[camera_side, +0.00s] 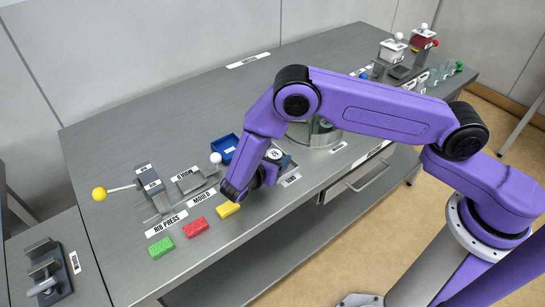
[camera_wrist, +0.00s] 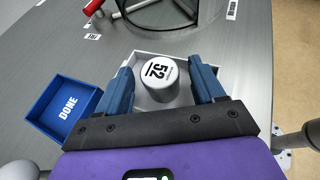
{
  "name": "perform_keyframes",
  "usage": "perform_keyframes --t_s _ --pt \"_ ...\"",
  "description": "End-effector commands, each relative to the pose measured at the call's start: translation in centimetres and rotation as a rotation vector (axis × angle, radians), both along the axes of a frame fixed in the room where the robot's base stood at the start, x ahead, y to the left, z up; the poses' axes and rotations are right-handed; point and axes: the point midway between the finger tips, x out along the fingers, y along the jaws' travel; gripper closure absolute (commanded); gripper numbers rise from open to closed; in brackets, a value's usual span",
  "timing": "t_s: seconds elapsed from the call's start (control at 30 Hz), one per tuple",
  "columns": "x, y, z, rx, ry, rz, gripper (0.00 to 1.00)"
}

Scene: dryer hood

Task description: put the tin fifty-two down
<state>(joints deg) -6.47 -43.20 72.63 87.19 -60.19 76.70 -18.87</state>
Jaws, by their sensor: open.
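The white tin fifty-two (camera_wrist: 157,80), with a black 52 on its top, stands in a shallow pale-walled tray (camera_wrist: 140,57) in the wrist view. My gripper (camera_wrist: 161,68) is open, with one blue finger on each side of the tin and visible gaps between them. The tin's top also shows in the side view (camera_side: 273,155), beside my wrist, which hides part of the tray. The blue DONE tray (camera_wrist: 62,107) is left of my gripper and looks empty.
A round hooded fixture (camera_side: 315,132) stands just beyond the tin. Red (camera_side: 195,228), green (camera_side: 160,247) and yellow (camera_side: 228,209) blocks lie along the front edge near the rib press (camera_side: 150,185). The bench's back left is clear.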

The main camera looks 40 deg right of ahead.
Motion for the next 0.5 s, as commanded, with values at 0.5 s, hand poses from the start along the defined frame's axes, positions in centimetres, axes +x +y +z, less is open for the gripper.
perform_keyframes --t_s 0.5 --pt "-2.6 5.6 2.8 0.003 -0.001 0.003 0.32"
